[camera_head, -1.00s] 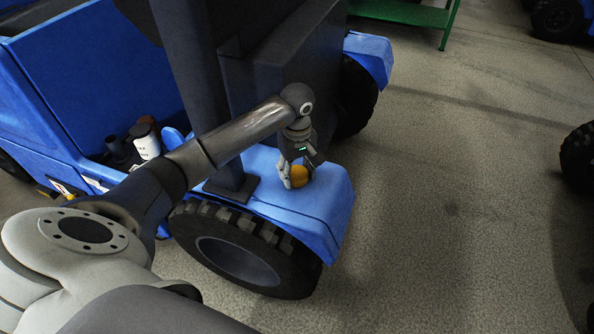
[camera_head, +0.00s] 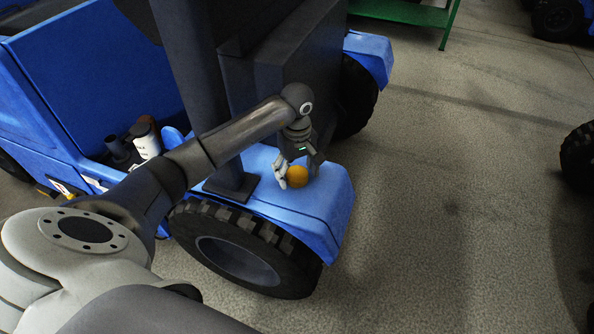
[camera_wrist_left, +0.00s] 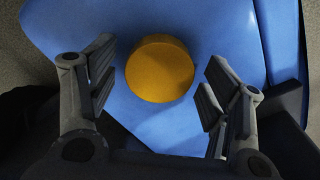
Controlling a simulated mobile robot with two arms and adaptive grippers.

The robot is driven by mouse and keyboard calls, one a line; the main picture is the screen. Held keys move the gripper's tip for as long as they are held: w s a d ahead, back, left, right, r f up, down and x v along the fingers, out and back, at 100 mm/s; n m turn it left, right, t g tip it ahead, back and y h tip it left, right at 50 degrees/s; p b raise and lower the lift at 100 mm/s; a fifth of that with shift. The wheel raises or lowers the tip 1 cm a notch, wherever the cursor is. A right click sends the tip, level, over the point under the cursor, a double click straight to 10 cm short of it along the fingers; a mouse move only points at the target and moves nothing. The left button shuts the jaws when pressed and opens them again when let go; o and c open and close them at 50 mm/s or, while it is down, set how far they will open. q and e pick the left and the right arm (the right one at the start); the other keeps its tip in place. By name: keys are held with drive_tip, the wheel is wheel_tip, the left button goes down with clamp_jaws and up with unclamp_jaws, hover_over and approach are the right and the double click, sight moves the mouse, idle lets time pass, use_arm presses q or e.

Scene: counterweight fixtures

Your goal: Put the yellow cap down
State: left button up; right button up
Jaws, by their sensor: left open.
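The yellow cap (camera_head: 297,176) sits on the blue fender (camera_head: 325,205) over the front wheel of the blue vehicle. It also shows in the left wrist view (camera_wrist_left: 159,69) as a round yellow-orange disc lying on the blue surface. My left gripper (camera_head: 298,172) is at the cap from above. In the left wrist view its two fingers (camera_wrist_left: 158,90) are spread wide, one on each side of the cap, with blue showing between each finger and the cap. My right gripper is in neither view.
A dark post (camera_head: 205,100) and a large dark block (camera_head: 285,75) stand close beside my left arm. A black tyre (camera_head: 245,260) is under the fender. Several small containers, one a white can (camera_head: 146,146), stand on the vehicle at left.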

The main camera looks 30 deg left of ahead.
sight(297, 173)
use_arm(q)
drive_tip(key=shift+r+p, duration=0.35)
drive_tip(key=shift+r, duration=0.15)
wheel_tip(297, 173, up, 7)
drive_tip(key=shift+r, duration=0.1)
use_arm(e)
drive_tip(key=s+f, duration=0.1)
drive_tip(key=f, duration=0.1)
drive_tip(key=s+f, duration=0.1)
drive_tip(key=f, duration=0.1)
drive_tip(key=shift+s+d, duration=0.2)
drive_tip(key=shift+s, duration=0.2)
